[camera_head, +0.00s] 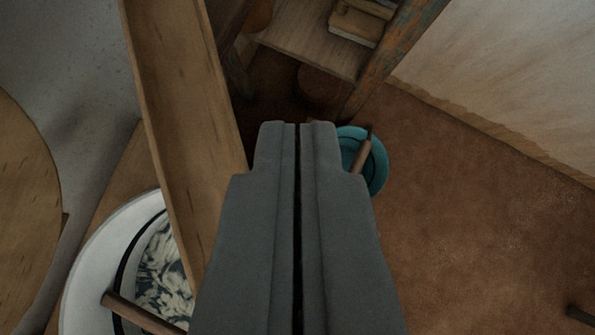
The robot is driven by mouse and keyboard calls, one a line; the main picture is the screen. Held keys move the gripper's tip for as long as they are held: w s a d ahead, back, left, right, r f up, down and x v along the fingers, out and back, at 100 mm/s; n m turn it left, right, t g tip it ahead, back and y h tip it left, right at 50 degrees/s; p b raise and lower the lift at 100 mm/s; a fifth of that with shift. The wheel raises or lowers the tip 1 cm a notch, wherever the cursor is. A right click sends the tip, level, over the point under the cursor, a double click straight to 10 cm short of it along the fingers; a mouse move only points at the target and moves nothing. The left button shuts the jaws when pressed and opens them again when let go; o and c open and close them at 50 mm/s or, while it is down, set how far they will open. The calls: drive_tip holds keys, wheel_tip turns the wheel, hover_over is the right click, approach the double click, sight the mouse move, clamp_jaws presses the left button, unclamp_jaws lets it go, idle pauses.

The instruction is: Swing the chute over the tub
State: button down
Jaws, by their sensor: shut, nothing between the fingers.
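The chute (185,110) is a long wooden trough with raised sides. It runs from the top left of the view down toward the lower middle, where my gripper hides part of it. A white round tub (90,270) with a dark inner rim and pale, mottled contents stands at the lower left. The chute's lower part passes across the tub's right side in this view; I cannot tell the height between them. My gripper (298,128) is shut and empty, just right of the chute. I cannot tell whether it touches the chute.
A brown stick (140,314) crosses the tub's rim. A teal bowl (378,172) with a brown handle lies beyond my gripper, on the right. A round wooden top (22,200) is at far left. A wooden frame (395,50) stands at the top. Brown floor at right is mostly clear.

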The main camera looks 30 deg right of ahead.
drive_tip(key=shift+a, duration=1.9)
drive_tip(key=shift+w+a, duration=0.15)
drive_tip(key=shift+a, duration=0.8)
drive_tip(key=shift+a+f, duration=0.15)
drive_tip(key=shift+a, duration=0.05)
